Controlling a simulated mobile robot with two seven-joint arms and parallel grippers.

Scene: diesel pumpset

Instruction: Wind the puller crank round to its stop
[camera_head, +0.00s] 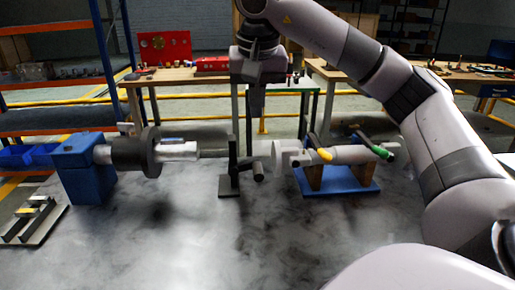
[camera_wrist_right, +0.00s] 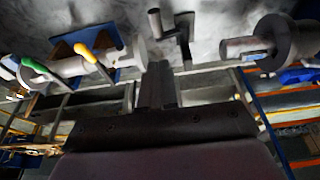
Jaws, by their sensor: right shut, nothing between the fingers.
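A dark stand with a short crank-like arm and grey handle (camera_head: 258,171), which looks like the puller crank, stands mid-table on a small base plate (camera_head: 229,193). The handle also shows at the top of the right wrist view (camera_wrist_right: 156,23). My right gripper (camera_head: 257,112) hangs pointing down above the crank, apart from it. Its fingers (camera_wrist_right: 158,88) are shut together with nothing between them. My left gripper is not in view.
Right of the crank, a blue tray (camera_head: 340,189) carries a pale cylinder on wooden blocks, with yellow-tipped (camera_head: 324,155) and green-tipped (camera_head: 384,153) levers. A slotted rack (camera_head: 34,220) lies at the left edge. The table's front is clear.

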